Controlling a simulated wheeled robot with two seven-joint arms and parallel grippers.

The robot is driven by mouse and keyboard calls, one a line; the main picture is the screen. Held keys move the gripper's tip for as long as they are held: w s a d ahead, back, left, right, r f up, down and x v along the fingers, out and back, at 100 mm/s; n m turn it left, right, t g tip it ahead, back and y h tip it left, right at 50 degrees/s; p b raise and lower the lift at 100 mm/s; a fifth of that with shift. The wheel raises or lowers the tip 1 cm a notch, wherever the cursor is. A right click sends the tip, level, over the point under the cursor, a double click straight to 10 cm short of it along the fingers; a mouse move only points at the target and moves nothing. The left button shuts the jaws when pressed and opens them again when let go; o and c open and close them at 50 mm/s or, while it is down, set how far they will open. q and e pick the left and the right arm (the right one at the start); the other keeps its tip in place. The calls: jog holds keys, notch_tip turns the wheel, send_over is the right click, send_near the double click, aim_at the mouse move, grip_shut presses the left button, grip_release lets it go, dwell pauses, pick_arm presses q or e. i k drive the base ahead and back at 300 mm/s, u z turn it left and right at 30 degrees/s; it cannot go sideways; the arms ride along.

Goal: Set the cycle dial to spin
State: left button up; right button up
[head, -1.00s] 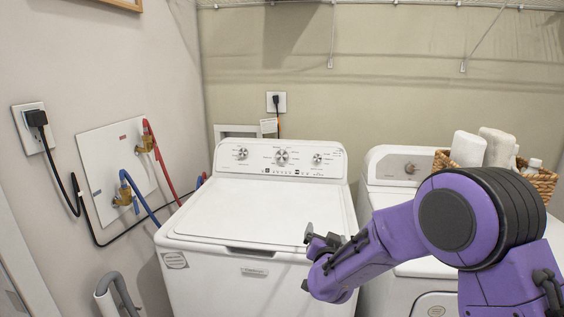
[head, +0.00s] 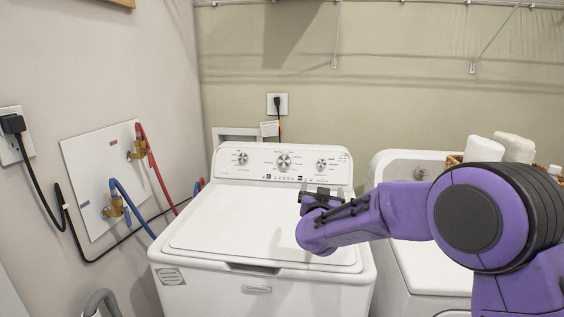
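The white washer has a control panel (head: 262,170) at its back with three round silver knobs. The left knob (head: 242,158) and right knob (head: 321,164) look smaller than the middle knob (head: 284,161). The printing around them is too small to read, so I cannot tell which setting any knob points to. My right gripper (head: 314,190) comes in from the right on a purple arm. It is over the back right of the washer lid, in front of and below the right knob, apart from the knobs. Its finger gap is not clear. My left gripper is not in view.
The washer lid (head: 235,220) is shut and bare. A second white machine (head: 435,262) stands to the right, partly behind my arm, with rolled towels (head: 484,149) in a basket above it. Hoses and a valve plate (head: 88,190) are on the left wall.

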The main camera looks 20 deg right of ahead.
aim_at(284, 161)
jog(key=i, duration=1.3)
